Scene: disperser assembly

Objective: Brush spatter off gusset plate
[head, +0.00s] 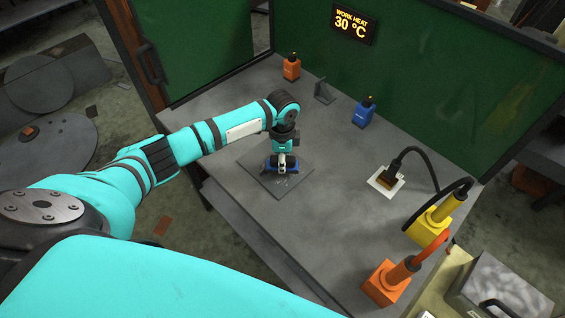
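The gusset plate (259,179) is a flat dark grey square lying on the grey workbench. Small pale specks of spatter (290,182) show on it, near its middle. My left gripper (281,163) points down over the plate, with its fingers close together on a small blue block with dark edges, which looks like a brush (268,169). The brush is at or just above the plate; I cannot tell whether it touches. The gripper and brush hide part of the plate. My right gripper is not in view.
An orange bottle (291,69), a small dark bracket (323,93) and a blue bottle (363,114) stand at the back. On the right are a dark tool on a white pad (376,185), a yellow holder (428,227) and an orange holder (384,286). Green screens (440,75) close the back.

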